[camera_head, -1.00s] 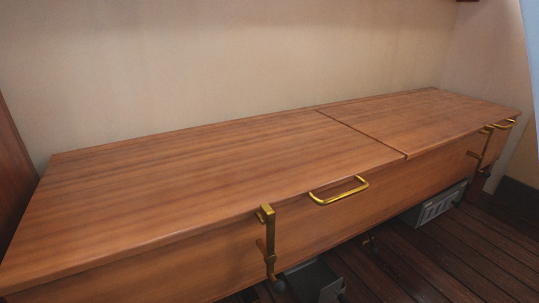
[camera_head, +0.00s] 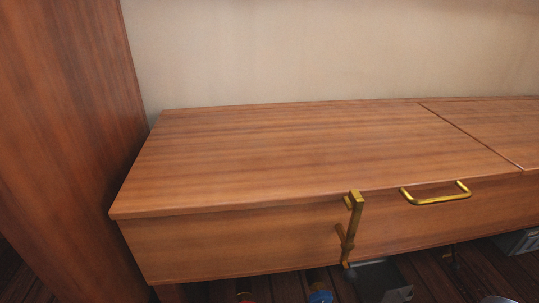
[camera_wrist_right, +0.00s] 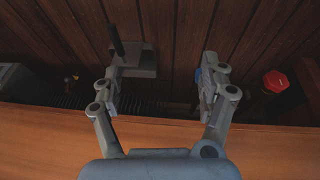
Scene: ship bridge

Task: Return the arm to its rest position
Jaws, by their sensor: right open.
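My right gripper (camera_wrist_right: 158,95) shows in the right wrist view with its two fingers spread apart and nothing held between them. It hangs over the edge of a wooden surface (camera_wrist_right: 275,150), with dark floor planks beyond. In the head view neither gripper shows clearly. The head view is filled by a long wooden chest (camera_head: 290,150) with a closed lid, a brass handle (camera_head: 436,198) and a brass latch (camera_head: 350,225) on its front.
A tall wooden panel (camera_head: 75,130) stands left of the chest. Grey items (camera_head: 378,278) lie low in front. A red knob (camera_wrist_right: 276,81) and a grey block with a dark rod (camera_wrist_right: 138,62) show in the wrist view.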

